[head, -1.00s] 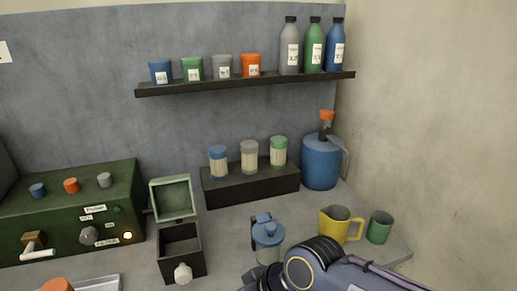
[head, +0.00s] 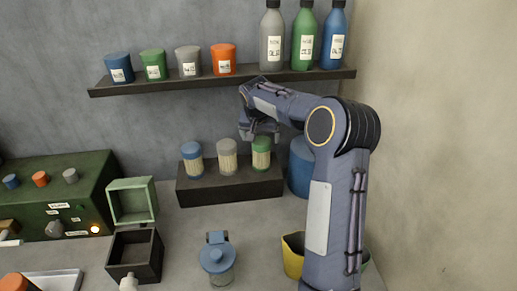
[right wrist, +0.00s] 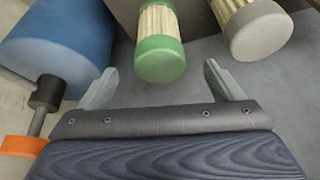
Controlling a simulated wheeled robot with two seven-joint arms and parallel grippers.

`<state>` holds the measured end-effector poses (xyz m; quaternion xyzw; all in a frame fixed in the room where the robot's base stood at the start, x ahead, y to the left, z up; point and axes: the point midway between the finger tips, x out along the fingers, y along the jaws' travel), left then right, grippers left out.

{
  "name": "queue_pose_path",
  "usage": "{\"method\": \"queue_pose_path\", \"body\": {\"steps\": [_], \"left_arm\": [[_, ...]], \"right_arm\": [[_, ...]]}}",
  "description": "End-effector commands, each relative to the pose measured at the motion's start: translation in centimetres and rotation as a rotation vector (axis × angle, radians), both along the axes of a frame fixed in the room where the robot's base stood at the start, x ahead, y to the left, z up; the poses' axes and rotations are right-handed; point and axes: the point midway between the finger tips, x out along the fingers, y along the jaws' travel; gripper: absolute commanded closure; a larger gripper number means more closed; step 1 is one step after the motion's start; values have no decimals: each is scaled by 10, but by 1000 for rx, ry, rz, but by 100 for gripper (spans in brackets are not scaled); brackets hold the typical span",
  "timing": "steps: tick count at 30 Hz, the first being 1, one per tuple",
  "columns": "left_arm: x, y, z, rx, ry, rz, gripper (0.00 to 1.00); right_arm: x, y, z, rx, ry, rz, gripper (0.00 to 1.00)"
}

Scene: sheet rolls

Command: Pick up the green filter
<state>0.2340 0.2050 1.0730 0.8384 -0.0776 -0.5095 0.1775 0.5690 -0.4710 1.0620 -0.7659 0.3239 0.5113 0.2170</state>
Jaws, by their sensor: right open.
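The green filter (head: 261,154), a pleated cream cylinder with a green cap, stands at the right end of a row of filters on a dark block. My right gripper (head: 259,134) is just above it in the head view, fingers pointing down. In the right wrist view, the green filter (right wrist: 160,50) shows beyond and roughly between the two open fingertips of my right gripper (right wrist: 168,82), and nothing is held. My left gripper is not in view.
A grey filter (head: 227,157) and a blue filter (head: 192,162) stand left on the dark block (head: 228,190). A blue canister (right wrist: 58,40) is close beside the gripper. A shelf (head: 220,82) with tubs and bottles is above. A blue-lidded jar (head: 217,262) stands in front.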

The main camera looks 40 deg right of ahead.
Motion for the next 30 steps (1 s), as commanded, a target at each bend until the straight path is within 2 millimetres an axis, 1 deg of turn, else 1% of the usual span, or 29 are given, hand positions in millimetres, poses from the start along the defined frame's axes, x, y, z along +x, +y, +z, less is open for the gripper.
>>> {"method": "queue_pose_path", "body": {"steps": [3,8,12,15,18,24,25,26,30], "left_arm": [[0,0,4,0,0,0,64],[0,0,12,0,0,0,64],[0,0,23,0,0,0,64],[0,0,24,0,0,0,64],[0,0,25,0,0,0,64],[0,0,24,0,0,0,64],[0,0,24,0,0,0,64],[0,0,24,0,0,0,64],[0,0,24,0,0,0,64]], "right_arm": [[3,-4,-13,1,3,-1,13],[8,-11,-28,1,4,0,13],[13,-19,-47,4,5,0,13],[16,-22,-60,1,3,1,13],[18,-24,-65,0,0,2,13],[18,-24,-66,0,0,1,13],[19,-23,-66,0,0,2,14],[18,-24,-66,0,0,2,18],[18,-23,-66,0,0,2,37]]}}
